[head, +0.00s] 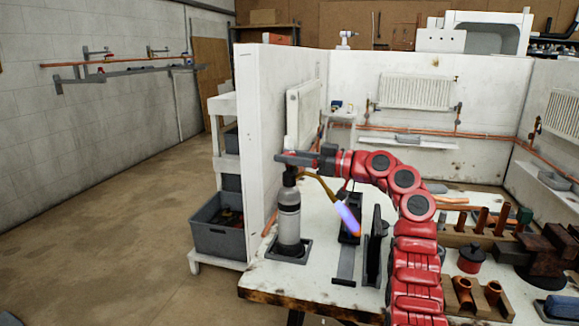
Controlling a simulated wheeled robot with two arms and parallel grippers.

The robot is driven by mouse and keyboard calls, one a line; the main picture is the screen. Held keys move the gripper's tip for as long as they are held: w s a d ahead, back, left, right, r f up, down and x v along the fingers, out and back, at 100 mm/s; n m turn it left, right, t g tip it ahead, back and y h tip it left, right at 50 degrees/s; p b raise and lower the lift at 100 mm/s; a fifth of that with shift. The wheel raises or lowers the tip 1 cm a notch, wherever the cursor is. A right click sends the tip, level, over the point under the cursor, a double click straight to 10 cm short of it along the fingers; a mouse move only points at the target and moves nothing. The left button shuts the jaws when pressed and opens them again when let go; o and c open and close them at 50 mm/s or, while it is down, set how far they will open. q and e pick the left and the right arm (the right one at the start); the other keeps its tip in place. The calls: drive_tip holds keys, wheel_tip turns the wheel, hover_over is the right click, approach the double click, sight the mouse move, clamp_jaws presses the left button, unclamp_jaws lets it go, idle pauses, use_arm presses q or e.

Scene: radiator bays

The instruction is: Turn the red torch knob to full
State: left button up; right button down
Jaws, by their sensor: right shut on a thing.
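The torch (289,215) is an upright grey gas cylinder with a dark top, standing in a dark square holder on the bench. Its thin brass tube slants down to the right, and a blue-violet flame (347,216) shows at its end. My right gripper (288,159) reaches in from the right at the top of the torch and is shut there on the red knob. The knob is mostly hidden by the fingers, so its turn position cannot be told. My left gripper is not in view.
The worktop (300,280) has bare room at its front left. A dark upright stand (375,245) is right of the flame. Copper fittings (465,290), a red pot (471,259) and wooden blocks crowd the right. A white partition (250,150) rises close behind the torch.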

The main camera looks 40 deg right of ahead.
drive_tip(key=shift+n+y, duration=0.3)
drive_tip(key=shift+y, duration=0.1)
idle(0.3)
drive_tip(key=shift+c, duration=2.4)
unclamp_jaws()
drive_tip(key=v, duration=1.7)
drive_tip(key=shift+d+r, duration=0.25)
drive_tip(key=shift+r+p, duration=0.1)
drive_tip(key=shift+p, duration=0.2)
